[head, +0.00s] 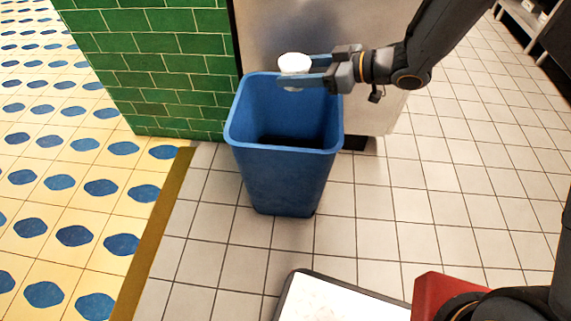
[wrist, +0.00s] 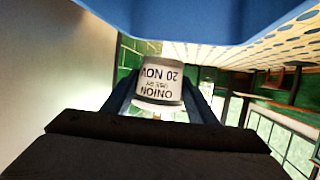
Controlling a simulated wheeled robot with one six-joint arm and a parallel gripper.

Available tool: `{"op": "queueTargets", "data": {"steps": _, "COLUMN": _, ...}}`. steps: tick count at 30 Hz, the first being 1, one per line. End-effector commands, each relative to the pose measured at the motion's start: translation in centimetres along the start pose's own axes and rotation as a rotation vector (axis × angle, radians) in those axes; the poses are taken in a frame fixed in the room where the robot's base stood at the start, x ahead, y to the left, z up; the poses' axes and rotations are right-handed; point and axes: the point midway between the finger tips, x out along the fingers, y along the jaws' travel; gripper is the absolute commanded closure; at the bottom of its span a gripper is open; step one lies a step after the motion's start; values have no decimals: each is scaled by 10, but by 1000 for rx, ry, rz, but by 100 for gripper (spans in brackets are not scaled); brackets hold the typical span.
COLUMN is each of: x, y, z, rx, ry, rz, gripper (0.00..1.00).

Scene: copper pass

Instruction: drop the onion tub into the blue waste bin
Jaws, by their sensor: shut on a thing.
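The onion tub (head: 294,63) is a small white tub held between the two fingers of my gripper (head: 293,72). In the wrist view the tub (wrist: 158,84) shows a label reading "ONION" and "20 NOV", upside down in the picture. My gripper (wrist: 158,100) is shut on it. The blue waste bin (head: 282,175) stands upright on the floor, open at the top. In the head view the tub and fingers overlap the bin's far rim; their exact height above it is hard to tell. The bin's blue wall (wrist: 200,20) fills the top of the wrist view.
A green tiled wall (head: 150,70) and a grey metal panel (head: 300,30) stand behind the bin. Pale floor tiles (head: 440,200) lie clear to the right. A brown strip (head: 155,235) borders the yellow and blue patterned floor (head: 70,190) on the left.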

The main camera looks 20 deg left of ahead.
Motion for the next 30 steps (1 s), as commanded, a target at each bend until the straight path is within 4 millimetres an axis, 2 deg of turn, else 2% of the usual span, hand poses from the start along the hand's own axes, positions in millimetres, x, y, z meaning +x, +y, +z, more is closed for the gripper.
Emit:
{"op": "queueTargets", "data": {"steps": 12, "x": 14, "y": 1, "z": 37, "rx": -1, "ry": 1, "rz": 0, "gripper": 74}}
{"op": "queueTargets", "data": {"steps": 25, "x": 16, "y": 0, "z": 42, "rx": -1, "ry": 1, "rz": 1, "gripper": 74}}
{"op": "queueTargets", "data": {"steps": 26, "x": 16, "y": 0, "z": 42, "rx": -1, "ry": 1, "rz": 1, "gripper": 46}}
{"op": "queueTargets", "data": {"steps": 30, "x": 16, "y": 0, "z": 42, "rx": -1, "ry": 1, "rz": 1, "gripper": 26}}
